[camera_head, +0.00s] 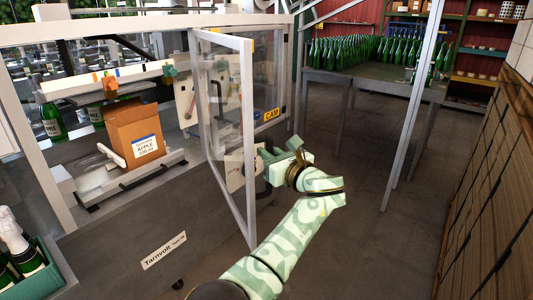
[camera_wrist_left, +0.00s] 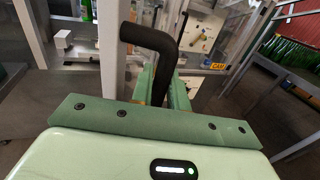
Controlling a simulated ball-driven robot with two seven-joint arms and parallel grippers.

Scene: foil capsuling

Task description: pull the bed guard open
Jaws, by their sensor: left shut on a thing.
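The bed guard (camera_head: 249,120) is a clear panel in a white frame on the front of the machine. It stands swung out at an angle, and the bed to its left is exposed. Its white frame post also shows in the wrist view (camera_wrist_left: 109,45). A black bent handle (camera_wrist_left: 150,40) sits on the guard. My left gripper (camera_head: 268,167) is at the guard's outer side, and its green fingers (camera_wrist_left: 165,88) are shut on the handle. The fingertips are partly hidden in the head view. My right gripper is not in view.
A brown apple carton (camera_head: 134,135) stands on the machine bed. Green bottles fill a crate (camera_head: 45,284) at lower left. A table (camera_head: 375,83) with many bottles stands at the back. Wooden panelling (camera_head: 490,150) lines the right. The floor between is clear.

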